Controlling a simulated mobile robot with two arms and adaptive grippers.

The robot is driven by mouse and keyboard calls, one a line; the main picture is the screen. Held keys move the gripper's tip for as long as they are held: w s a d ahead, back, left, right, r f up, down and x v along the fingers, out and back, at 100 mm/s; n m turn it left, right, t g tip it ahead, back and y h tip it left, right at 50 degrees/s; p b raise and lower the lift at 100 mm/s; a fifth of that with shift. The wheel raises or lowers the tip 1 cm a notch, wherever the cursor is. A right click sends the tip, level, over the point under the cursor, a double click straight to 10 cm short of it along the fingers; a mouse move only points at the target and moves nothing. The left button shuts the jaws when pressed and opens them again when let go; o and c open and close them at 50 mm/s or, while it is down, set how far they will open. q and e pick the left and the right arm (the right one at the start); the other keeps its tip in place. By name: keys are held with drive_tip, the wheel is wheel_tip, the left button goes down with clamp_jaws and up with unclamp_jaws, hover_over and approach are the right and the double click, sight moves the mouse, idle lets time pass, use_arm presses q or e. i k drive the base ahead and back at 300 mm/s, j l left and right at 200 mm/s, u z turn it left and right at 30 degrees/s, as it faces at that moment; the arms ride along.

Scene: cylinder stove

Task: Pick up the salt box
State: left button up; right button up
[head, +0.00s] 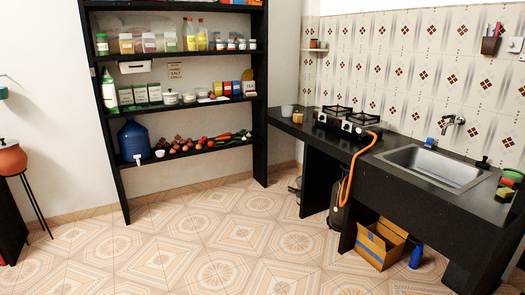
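No label that I can read marks a salt box. Green and white boxes (140,94) stand further left on the same shelf. I cannot tell which of these, if any, is the salt box. Neither of my grippers is in view.
The black shelving unit (261,115) stands against the back wall. A black counter with a stove (347,121) and a sink (433,168) runs along the right. A cardboard box (380,246) sits below it. The tiled floor (210,240) ahead is clear.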

sight(296, 119)
drive_tip(key=i, duration=4.25)
